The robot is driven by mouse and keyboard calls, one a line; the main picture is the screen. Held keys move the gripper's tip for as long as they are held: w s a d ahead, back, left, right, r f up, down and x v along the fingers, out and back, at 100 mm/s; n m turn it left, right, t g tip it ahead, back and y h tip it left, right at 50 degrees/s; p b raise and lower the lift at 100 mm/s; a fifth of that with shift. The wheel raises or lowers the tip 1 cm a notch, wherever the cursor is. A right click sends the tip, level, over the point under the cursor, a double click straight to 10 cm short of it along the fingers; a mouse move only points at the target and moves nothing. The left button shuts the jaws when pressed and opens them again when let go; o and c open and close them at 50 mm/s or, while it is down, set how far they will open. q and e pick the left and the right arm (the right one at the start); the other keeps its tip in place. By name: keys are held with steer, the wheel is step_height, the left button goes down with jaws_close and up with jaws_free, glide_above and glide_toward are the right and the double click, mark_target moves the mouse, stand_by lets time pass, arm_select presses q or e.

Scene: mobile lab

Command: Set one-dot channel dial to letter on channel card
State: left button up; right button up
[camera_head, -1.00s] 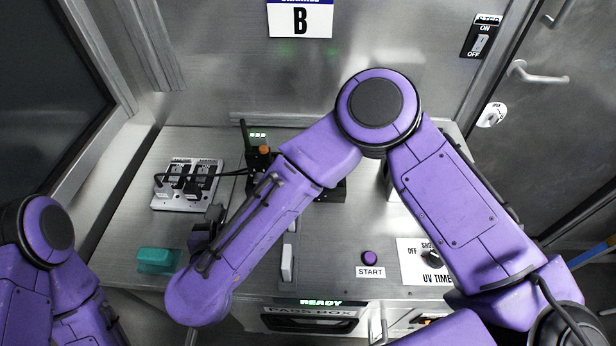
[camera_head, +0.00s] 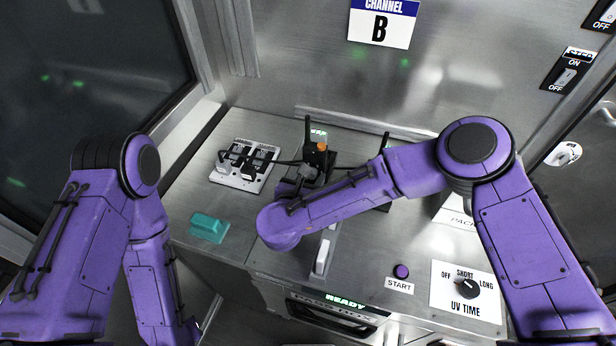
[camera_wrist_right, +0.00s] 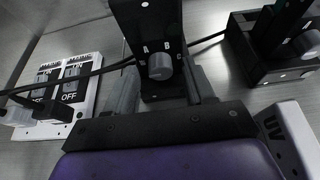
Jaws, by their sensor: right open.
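The channel card (camera_head: 380,27) on the back wall reads B. A black radio-like unit (camera_head: 318,158) with an antenna and orange button stands on the bench. In the right wrist view, this black unit (camera_wrist_right: 150,25) carries a grey dial (camera_wrist_right: 160,67). My right gripper (camera_head: 303,176) is at the unit's front. In the wrist view my right gripper (camera_wrist_right: 163,88) is open, its fingers either side of the dial with gaps visible. My left gripper is out of view; only its arm shows.
A second black unit with a dial (camera_wrist_right: 304,43) stands to the right, mostly behind my arm in the head view. A switched power strip (camera_head: 244,165) with plugs and cables is left. A teal block (camera_head: 209,227), START button (camera_head: 401,271) and UV TIME dial (camera_head: 466,288) are nearer.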

jaws_close()
steer(key=shift+f, duration=0.1)
steer(key=m+b, duration=0.1)
steer(key=b, duration=0.2)
steer(key=m+y+b, duration=0.1)
steer(key=b, duration=0.1)
steer(key=m+t+y+b, duration=0.1)
steer(key=b, duration=0.2)
steer(key=shift+s+d+f+b, duration=0.1)
steer(key=shift+d+f+b, duration=0.15)
steer(key=shift+f+b, duration=0.1)
steer(key=shift+r+m, duration=0.15)
steer(key=shift+m, duration=0.25)
steer(key=shift+r, duration=0.25)
jaws_free()
steer(key=shift+s, duration=0.1)
